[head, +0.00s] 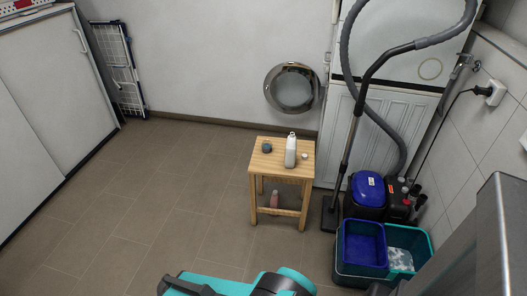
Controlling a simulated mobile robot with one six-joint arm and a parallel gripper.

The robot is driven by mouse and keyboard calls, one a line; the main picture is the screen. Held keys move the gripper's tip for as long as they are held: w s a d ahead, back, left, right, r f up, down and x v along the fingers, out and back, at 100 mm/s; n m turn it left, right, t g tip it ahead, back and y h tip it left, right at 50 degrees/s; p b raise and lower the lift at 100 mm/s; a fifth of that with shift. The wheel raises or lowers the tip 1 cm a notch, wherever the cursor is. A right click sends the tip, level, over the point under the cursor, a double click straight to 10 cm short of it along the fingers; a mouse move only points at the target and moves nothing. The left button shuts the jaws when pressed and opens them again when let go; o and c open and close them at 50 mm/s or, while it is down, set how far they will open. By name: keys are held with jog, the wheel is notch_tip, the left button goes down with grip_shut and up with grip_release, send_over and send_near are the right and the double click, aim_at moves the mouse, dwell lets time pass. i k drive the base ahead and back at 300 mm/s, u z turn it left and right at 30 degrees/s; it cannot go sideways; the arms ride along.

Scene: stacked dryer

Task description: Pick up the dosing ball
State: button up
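A small white, round item (304,155) lies right of the bottle, apart from the dark object. No gripper fingers show in the head view, so I cannot see whether my gripper is open or shut.
A pink bottle (275,199) stands on the stool's lower level. Right of the stool are a vacuum cleaner (368,193) with its raised hose, and blue and teal crates (363,245). An open round door (292,88) hangs behind. The tiled floor (165,190) to the left is clear.

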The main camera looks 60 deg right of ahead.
aim_at(266, 146)
jog(key=z, duration=0.15)
jog(key=i, duration=0.95)
jog(key=u, duration=0.1)
